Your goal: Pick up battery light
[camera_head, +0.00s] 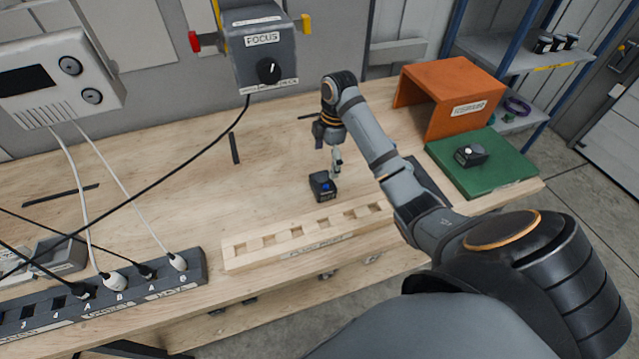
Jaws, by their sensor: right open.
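A small dark box with a blue face (322,187) stands on the wooden bench, just behind the slotted wooden strip. Another small dark device with a pale round top (470,155) sits on the green mat (500,180) at the right. Neither carries a label I can read, so I cannot tell which is the battery light. My right gripper (336,165) points down just above and behind the blue-faced box; it is open and empty. I cannot tell whether a finger touches the box. My left gripper is out of view.
An orange open-sided box (450,95) stands behind the green mat. A slotted wooden rack (310,235) runs along the bench's front edge. A power strip (110,300) with plugged cables lies at left. A FOCUS knob box (262,55) hangs at the back. The bench's middle left is mostly clear.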

